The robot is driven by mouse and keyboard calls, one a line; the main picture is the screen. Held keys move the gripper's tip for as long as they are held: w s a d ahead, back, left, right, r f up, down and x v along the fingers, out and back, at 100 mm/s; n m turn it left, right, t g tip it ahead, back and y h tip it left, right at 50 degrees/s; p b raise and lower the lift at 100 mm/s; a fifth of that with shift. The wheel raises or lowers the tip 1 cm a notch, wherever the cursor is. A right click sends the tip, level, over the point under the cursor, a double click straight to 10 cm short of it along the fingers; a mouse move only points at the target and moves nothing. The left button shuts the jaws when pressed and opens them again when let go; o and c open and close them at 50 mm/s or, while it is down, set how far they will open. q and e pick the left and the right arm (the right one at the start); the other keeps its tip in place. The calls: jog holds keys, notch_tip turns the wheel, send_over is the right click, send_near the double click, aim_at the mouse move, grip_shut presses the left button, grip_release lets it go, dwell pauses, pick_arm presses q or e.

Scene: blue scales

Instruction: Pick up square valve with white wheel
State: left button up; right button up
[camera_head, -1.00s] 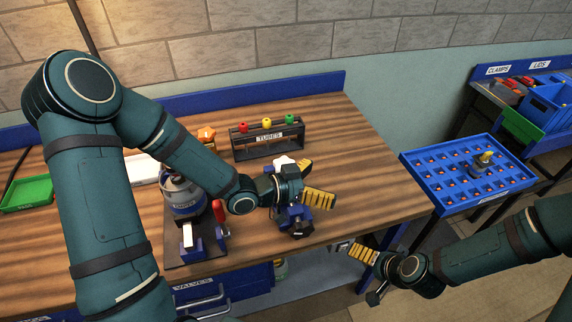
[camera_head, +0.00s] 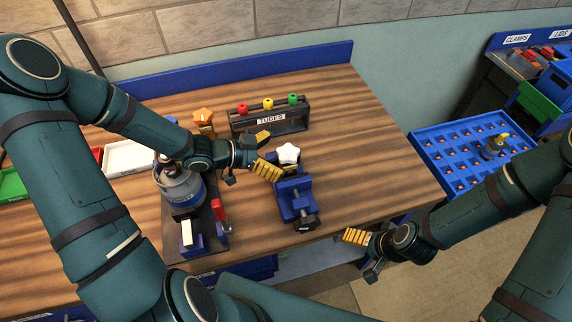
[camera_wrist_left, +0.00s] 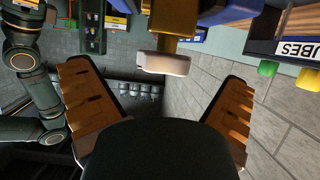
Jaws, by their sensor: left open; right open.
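The valve's white star-shaped wheel (camera_head: 288,153) sits above the blue vise (camera_head: 295,197) on the wooden bench. In the left wrist view, the white wheel (camera_wrist_left: 163,63) shows at upper middle with a brass-coloured body (camera_wrist_left: 176,18) behind it. In the head view, the valve body is mostly hidden under the wheel. My left gripper (camera_head: 267,152) is open just left of the wheel, its fingers pointing towards it, with nothing held. My right gripper (camera_head: 363,255) is open and empty, off the bench's front right edge.
A black rack (camera_head: 270,121) labelled TUBES stands behind the valve, and an orange-wheeled valve (camera_head: 203,118) further left. A grey canister (camera_head: 180,188) stands below my left arm. A blue slotted tray (camera_head: 452,184) lies right. The bench right of the vise is clear.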

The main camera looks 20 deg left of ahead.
aim_at(295, 155)
pick_arm(q)
jog(key=shift+w+d+f, duration=0.15)
jog(key=shift+d+f, duration=0.05)
jog(key=shift+d, duration=0.3)
jog(key=x, duration=0.5)
jog(key=shift+w+a+f+b, duration=0.1)
jog(key=shift+w+a+b, duration=0.15)
jog(key=shift+b, duration=0.1)
jog(key=shift+c, duration=0.3)
jog(key=c, duration=1.5)
